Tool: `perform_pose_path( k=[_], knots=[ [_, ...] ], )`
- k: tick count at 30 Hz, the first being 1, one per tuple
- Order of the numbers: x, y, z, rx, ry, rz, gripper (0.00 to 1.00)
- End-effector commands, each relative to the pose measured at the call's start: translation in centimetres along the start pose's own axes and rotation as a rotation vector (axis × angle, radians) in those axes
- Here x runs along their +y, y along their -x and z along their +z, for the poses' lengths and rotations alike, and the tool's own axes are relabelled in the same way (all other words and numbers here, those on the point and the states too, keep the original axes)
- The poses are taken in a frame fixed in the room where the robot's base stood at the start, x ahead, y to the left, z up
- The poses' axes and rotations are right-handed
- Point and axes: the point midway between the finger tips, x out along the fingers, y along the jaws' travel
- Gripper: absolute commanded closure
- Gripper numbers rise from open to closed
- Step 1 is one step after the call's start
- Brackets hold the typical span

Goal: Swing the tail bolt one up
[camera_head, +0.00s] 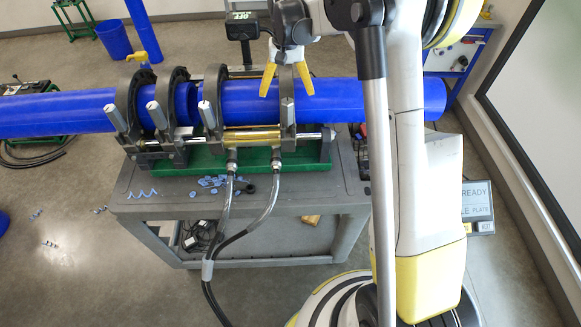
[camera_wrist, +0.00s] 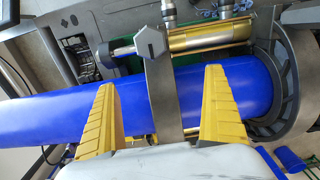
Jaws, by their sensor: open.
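The fusion machine's clamp rings hold a long blue pipe (camera_head: 60,113). Silver bolts (camera_head: 115,117) stand at the front of the rings; no label shows which is tail bolt one. The rightmost ring (camera_head: 287,72) has a bolt (camera_head: 288,111), partly seen below my gripper. My gripper (camera_head: 287,93) is open and empty, above the pipe at this ring. In the wrist view its yellow fingers (camera_wrist: 160,78) stand apart on either side of the grey ring (camera_wrist: 162,95). The bolt's hexagonal head (camera_wrist: 150,42) lies beyond the fingertips, apart from them.
The machine sits on a green base (camera_head: 200,158) on a grey cart (camera_head: 135,205). Brass cylinders and two hoses (camera_head: 226,200) are at its front. Blue shavings (camera_head: 212,181) lie on the cart top. A control box (camera_head: 241,27) stands behind.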

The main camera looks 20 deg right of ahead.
Motion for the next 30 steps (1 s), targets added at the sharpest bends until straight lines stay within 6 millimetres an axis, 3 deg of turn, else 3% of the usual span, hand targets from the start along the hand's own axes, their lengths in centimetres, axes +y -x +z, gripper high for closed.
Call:
perform_pose_path(
  k=[18, 30],
  knots=[
    [0.0, 7.1, 0.0, 0.0, 0.0, 0.0, 0.0],
    [0.0, 7.3, 0.0, 0.0, 0.0, 0.0, 0.0]
  ],
)
